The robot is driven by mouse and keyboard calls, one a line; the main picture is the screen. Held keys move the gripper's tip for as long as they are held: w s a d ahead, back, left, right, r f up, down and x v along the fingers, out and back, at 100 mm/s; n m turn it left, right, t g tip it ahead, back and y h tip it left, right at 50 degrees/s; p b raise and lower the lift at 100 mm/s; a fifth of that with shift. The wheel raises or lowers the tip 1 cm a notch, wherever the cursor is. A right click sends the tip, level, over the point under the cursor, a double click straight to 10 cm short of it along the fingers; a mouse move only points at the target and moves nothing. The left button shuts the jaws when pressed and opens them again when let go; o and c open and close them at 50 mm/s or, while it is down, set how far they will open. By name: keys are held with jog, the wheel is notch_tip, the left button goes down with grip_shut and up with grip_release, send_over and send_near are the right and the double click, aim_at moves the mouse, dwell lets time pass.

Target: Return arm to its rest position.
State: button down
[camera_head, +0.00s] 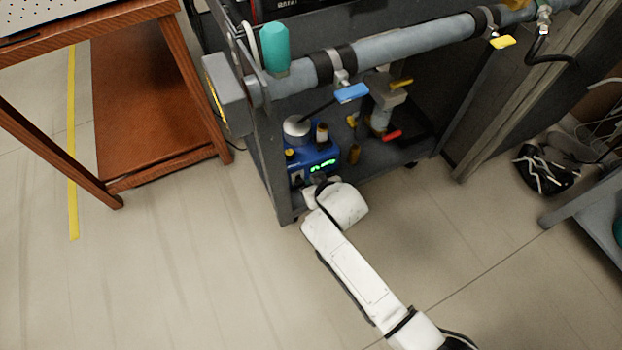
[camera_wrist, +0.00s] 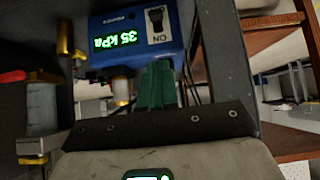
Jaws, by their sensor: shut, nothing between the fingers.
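My white arm (camera_head: 350,270) reaches from the lower right up to the lower shelf of a dark cart. My gripper (camera_wrist: 157,85) shows in the wrist view as green fingers shut together, with nothing between them. The fingertips are just in front of a blue device (camera_wrist: 130,25); whether they touch it is unclear. In the head view the gripper end is at the device (camera_head: 318,157), and the fingers are hard to make out. The device has a lit green display (camera_wrist: 117,40) that appears to read 35 kPa and a black switch (camera_wrist: 156,18) beside it.
The cart (camera_head: 277,185) carries a grey horizontal pipe (camera_head: 415,45) with blue and yellow handles above the device. A valve with a red handle (camera_head: 392,135) stands right of it. A wooden table (camera_head: 175,85) is at left. The floor (camera_head: 180,270) in front is clear.

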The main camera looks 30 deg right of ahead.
jog(key=s+d+r+g, duration=0.2)
jog(key=s+d+g, duration=0.1)
jog(key=s, duration=0.7)
jog(key=s+d+r+g, duration=0.2)
jog(key=s+r, duration=0.1)
jog(key=s, duration=0.7)
jog(key=s+d+r+g, duration=0.2)
jog(key=s+d+g, duration=0.1)
jog(key=s, duration=0.7)
notch_tip(320, 180, up, 28)
jog(key=p, duration=2.7)
jog(key=shift+a, duration=0.2)
jog(key=shift+a, duration=0.1)
